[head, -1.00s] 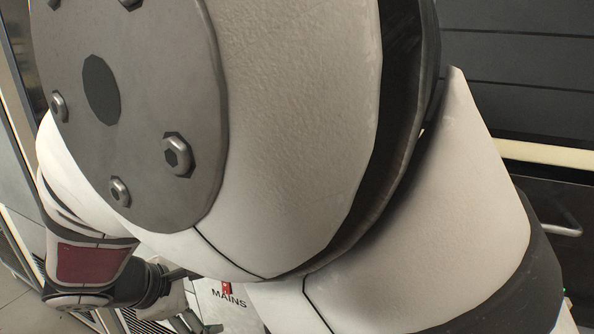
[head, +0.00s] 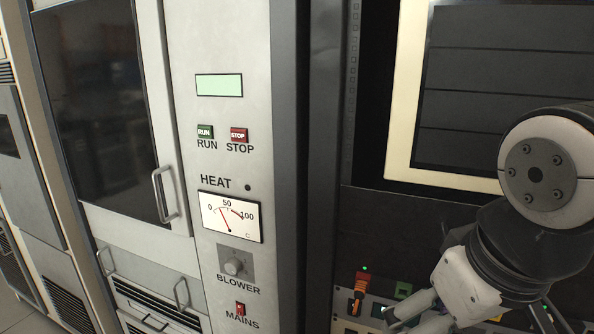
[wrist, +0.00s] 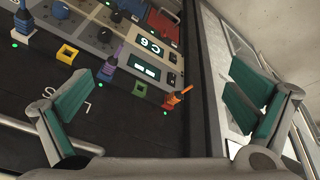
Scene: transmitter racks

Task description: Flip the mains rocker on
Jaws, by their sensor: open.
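The red mains rocker (head: 240,308) sits low on the pale cabinet panel in the head view, just above the word MAINS. It is too small to tell which way it is tilted. My gripper (wrist: 163,98) is open and empty in the wrist view, with its green-padded fingers wide apart. In the head view my arm is at the lower right, well to the right of the rocker and apart from it. I do not make out the rocker in the wrist view.
Above the rocker are the blower knob (head: 235,263), the heat meter (head: 231,217), the RUN button (head: 205,132) and the STOP button (head: 239,135). A dark rack at right has an orange lever (wrist: 179,95) and other coloured controls. Door handles (head: 167,194) protrude at left.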

